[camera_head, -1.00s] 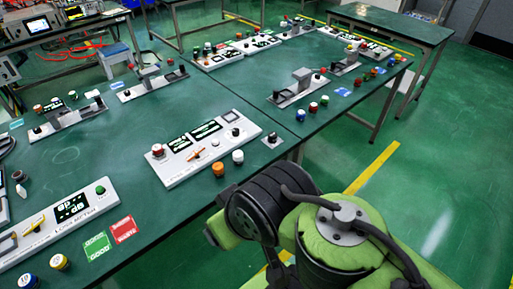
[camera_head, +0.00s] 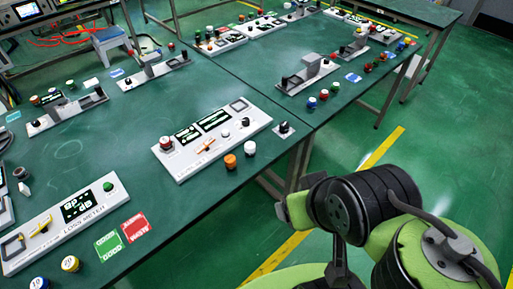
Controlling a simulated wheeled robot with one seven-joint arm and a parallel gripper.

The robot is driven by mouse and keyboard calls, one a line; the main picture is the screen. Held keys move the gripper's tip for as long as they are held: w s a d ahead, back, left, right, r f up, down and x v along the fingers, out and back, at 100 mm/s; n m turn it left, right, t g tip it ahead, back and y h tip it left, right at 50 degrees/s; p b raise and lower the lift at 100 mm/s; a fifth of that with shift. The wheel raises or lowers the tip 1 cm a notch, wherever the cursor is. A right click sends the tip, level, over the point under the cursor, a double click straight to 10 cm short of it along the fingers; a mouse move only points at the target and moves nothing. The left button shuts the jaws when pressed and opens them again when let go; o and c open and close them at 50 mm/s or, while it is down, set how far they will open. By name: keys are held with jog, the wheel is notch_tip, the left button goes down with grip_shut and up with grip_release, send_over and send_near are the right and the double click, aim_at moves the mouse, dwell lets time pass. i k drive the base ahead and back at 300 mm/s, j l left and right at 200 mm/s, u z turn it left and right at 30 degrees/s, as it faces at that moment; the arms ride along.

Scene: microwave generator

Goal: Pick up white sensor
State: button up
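A white-topped cylinder (camera_head: 249,148) stands on the green table, just off the lower right edge of a white panel (camera_head: 180,169) with two displays. An orange-topped cylinder (camera_head: 230,161) stands close to its left. A small pale piece (camera_head: 24,188) also lies near the left edge of the picture; I cannot tell for certain which one is the white sensor. My green and black arm fills the lower right, beyond the table's edge. The fingers of my gripper cannot be made out.
A loss meter panel (camera_head: 45,226) and green (camera_head: 108,244) and red (camera_head: 135,227) cards lie at the lower left. More panels stand farther back. The table middle is fairly clear.

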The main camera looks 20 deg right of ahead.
aim_at(249, 146)
jog(key=i+l+u, duration=0.1)
jog(key=u, duration=0.4)
jog(key=i+l+u, duration=0.15)
jog(key=u, duration=0.3)
jog(key=l+u, duration=0.25)
jog(key=u, duration=0.25)
